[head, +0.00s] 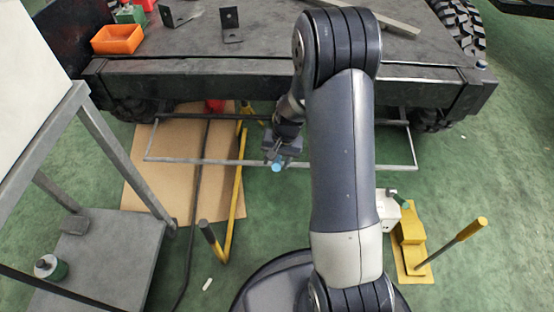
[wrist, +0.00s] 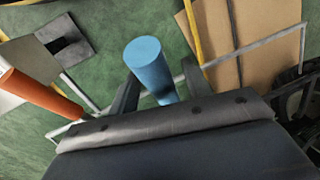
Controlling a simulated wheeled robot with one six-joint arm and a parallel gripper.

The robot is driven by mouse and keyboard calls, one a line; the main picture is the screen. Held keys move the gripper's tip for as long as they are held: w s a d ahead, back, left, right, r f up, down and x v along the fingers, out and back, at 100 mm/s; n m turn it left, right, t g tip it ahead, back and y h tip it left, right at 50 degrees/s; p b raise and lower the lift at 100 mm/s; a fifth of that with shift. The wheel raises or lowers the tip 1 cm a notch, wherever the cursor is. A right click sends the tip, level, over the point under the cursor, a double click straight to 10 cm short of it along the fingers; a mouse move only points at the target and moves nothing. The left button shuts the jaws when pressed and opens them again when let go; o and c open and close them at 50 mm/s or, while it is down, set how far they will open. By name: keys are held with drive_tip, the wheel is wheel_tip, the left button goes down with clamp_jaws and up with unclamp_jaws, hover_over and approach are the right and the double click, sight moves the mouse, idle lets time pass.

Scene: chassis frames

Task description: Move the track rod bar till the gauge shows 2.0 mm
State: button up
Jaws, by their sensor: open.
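The track rod bar (head: 220,161) is a thin grey rod running across the picture below the front of the chassis. In the wrist view the bar (wrist: 245,49) passes behind a blue cylinder (wrist: 148,52). The blue cylinder also shows in the head view (head: 277,167), at the bar. My gripper (head: 281,155) is open at the cylinder. In the wrist view its two fingers (wrist: 160,88) stand either side of the cylinder; whether they touch it is unclear. My arm hides part of the bar. I cannot make out a gauge reading in either view.
The dark chassis bench (head: 200,78) lies behind the bar, with an orange bin (head: 117,39) on it. A white box (head: 388,213) and a yellow stand (head: 411,240) are on the right. A grey trolley (head: 105,245) stands left.

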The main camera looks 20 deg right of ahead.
drive_tip(key=shift+c, duration=0.2)
clamp_jaws()
idle(0.3)
